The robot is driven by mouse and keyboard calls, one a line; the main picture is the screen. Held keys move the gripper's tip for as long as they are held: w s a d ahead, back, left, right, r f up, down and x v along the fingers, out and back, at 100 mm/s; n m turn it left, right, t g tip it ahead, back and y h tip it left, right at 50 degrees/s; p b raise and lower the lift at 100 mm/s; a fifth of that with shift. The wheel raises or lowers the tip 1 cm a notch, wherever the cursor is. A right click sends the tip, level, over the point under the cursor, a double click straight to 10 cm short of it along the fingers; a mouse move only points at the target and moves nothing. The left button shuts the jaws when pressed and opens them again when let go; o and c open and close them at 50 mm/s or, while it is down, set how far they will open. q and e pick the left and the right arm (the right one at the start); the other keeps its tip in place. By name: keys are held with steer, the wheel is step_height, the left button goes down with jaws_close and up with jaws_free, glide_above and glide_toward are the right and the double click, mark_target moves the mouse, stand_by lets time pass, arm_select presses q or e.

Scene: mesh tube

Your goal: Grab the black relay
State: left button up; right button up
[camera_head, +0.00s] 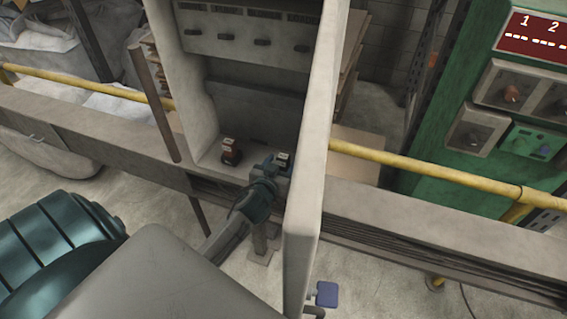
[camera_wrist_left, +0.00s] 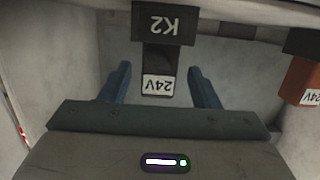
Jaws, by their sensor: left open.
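My left gripper (camera_head: 276,166) reaches into the cabinet at the relay. In the left wrist view its blue fingers (camera_wrist_left: 162,84) are open, one on each side of the relay with gaps, not closed on it. My right gripper is not in view.
The cabinet's right wall (camera_head: 312,165) rises close beside my gripper. A yellow rail (camera_head: 420,174) and a green control panel (camera_head: 462,95) are at the right.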

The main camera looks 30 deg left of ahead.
arm_select(q)
steer(key=shift+p+x, duration=0.35)
steer(key=shift+x, duration=1.45)
steer(key=c, duration=1.1)
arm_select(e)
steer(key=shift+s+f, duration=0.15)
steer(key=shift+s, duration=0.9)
